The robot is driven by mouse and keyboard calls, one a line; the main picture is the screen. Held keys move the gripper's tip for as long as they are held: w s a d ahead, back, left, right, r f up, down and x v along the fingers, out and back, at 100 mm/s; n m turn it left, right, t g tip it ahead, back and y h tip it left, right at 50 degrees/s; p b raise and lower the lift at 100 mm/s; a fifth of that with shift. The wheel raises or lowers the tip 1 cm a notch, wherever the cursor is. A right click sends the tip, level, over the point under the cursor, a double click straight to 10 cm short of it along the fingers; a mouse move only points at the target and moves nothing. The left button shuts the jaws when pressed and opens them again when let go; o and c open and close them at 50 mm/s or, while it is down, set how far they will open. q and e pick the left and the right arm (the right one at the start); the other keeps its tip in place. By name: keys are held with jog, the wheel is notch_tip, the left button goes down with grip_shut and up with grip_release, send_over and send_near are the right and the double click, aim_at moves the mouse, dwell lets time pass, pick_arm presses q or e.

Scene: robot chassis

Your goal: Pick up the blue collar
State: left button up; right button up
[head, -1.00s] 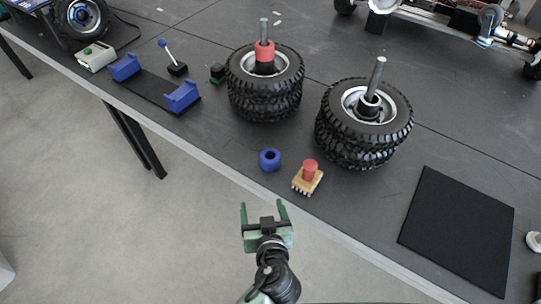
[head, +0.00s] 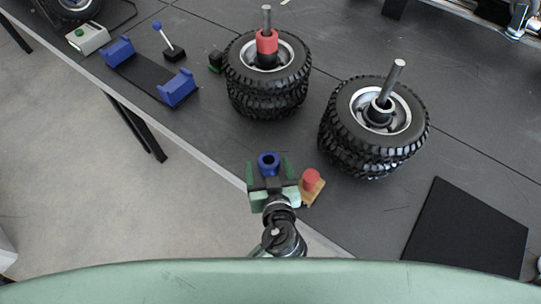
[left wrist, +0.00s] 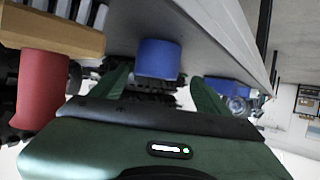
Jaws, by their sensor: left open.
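The blue collar (head: 268,160) is a short ring with a hole, on the dark table near its front edge. My left gripper (head: 268,168) is open, with one green finger on each side of the collar. In the left wrist view the blue collar (left wrist: 158,58) shows between the open green fingers (left wrist: 162,84), seemingly at or just beyond their tips. I see no clear contact. My right gripper is not in view.
Two tire stacks (head: 268,95) (head: 350,150) with posts stand behind; a red collar (head: 267,41) is on the left post. A black mat (head: 465,235) lies right.

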aim_at(268, 157)
pick_arm(q)
jog(key=p+x, duration=0.1)
jog(key=x, duration=0.1)
jog(key=shift+w, duration=0.45)
jog(key=x, duration=0.3)
jog(key=shift+w+d+f+p, duration=0.15)
jog(key=shift+d+f+p, duration=0.1)
jog(key=shift+p, duration=0.15)
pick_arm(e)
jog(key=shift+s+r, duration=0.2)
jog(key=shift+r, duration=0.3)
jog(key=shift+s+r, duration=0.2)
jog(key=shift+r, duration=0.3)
pick_arm(q)
jog(key=c, duration=1.4)
